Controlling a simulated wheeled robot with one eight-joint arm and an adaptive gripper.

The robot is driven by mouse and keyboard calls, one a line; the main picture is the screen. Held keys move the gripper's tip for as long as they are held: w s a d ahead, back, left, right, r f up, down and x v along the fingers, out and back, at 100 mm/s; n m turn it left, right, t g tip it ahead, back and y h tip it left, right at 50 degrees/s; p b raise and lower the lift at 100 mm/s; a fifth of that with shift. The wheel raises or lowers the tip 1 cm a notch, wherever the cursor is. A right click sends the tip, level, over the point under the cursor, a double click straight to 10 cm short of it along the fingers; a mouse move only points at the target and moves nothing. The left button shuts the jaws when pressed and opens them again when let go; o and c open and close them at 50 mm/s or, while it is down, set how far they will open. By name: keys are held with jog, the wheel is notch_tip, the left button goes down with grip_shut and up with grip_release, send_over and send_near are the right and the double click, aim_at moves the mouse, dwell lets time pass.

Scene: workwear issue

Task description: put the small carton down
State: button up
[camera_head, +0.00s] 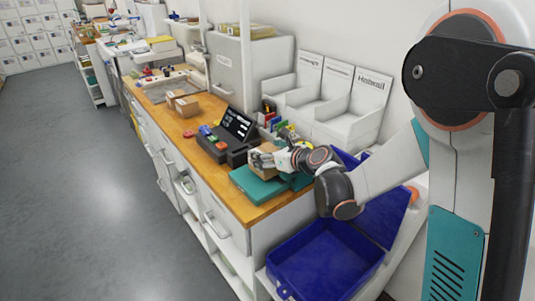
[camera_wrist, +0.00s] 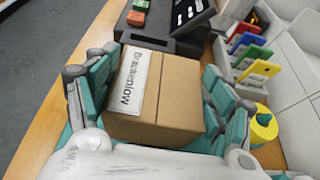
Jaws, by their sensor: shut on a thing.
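The small carton is a brown box (camera_wrist: 165,108) with a white label reading "Brackenlow" in the wrist view. My gripper (camera_wrist: 160,75) is shut on it, with teal finger pads against its left and right sides. In the head view the carton (camera_head: 262,161) is partly hidden by my gripper (camera_head: 272,158), near the front end of the wooden counter. A flat teal item (camera_head: 256,188) lies on the counter just below it. I cannot tell whether the carton's underside touches it.
A dark terminal with a screen (camera_head: 237,126) stands left of the carton, with coloured cards (camera_wrist: 252,60) behind. Two other cartons (camera_head: 187,106) sit farther along the counter (camera_head: 213,188). White labelled bins (camera_head: 350,125) line the wall. An open blue crate (camera_head: 322,262) is past the counter's end.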

jog(key=shift+f+b, duration=0.35)
jog(key=shift+f, duration=0.05)
jog(key=shift+f, duration=0.2)
jog(key=o, duration=1.2)
jog(key=shift+r, duration=0.15)
